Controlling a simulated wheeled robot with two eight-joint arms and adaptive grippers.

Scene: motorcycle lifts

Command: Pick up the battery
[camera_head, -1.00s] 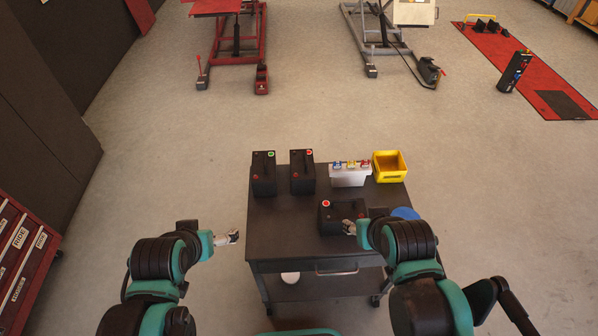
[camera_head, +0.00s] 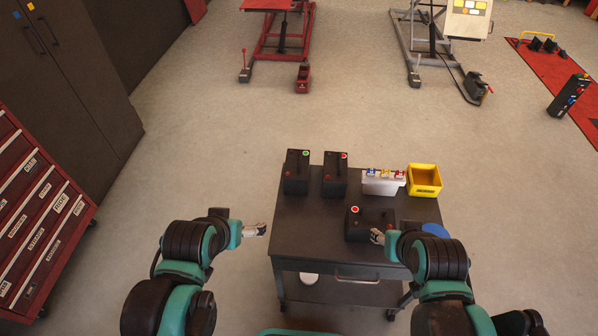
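Black box-shaped batteries stand on a dark cart (camera_head: 305,240). Two are upright at the back left, a left one (camera_head: 296,174) and one beside it (camera_head: 334,177), with coloured terminals on top. A third black battery (camera_head: 357,228), with a red-ringed terminal, sits nearer the front. My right gripper (camera_head: 377,236) is at the front of this third battery and overlaps it in the picture; I cannot tell whether it touches or grips it. My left gripper (camera_head: 256,230) is off the cart's left edge, apart from the batteries; its finger opening is too small to judge.
A white case with coloured caps (camera_head: 383,184) and a yellow bin (camera_head: 424,181) stand at the cart's back right. A blue round thing (camera_head: 436,230) is partly hidden by my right arm. A red drawer cabinet (camera_head: 40,215) stands left.

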